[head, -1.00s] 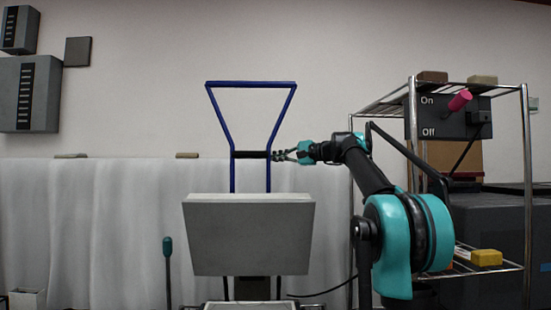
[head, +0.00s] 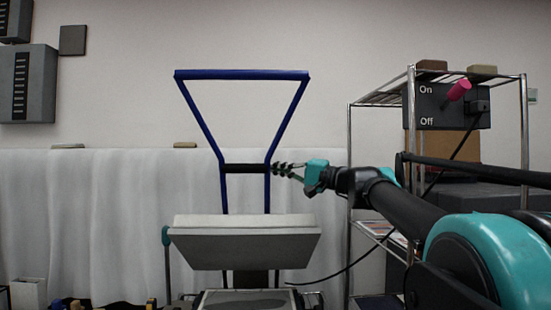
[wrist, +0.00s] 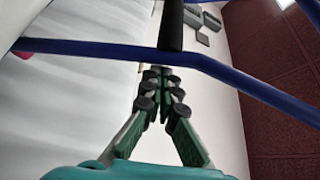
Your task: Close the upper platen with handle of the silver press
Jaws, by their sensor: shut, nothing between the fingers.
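The silver press stands ahead in the head view. Its grey upper platen (head: 245,243) is raised and tilted above the lower part (head: 240,300). A tall blue handle frame (head: 240,75) rises from the platen, with a black crossbar (head: 245,168) between its sides. My gripper (head: 280,169) is shut and empty, its tips at the right side of the frame, level with the crossbar. In the wrist view the shut fingertips (wrist: 161,73) lie just below the blue frame (wrist: 235,80) and the black bar (wrist: 171,28). I cannot tell whether they touch.
A metal shelf rack (head: 411,95) with an On/Off switch box (head: 445,108) stands at the right, behind my arm. A white curtain (head: 95,220) hangs behind the press. A teal-topped lever (head: 166,237) stands left of the platen. A white container (head: 28,294) is at the lower left.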

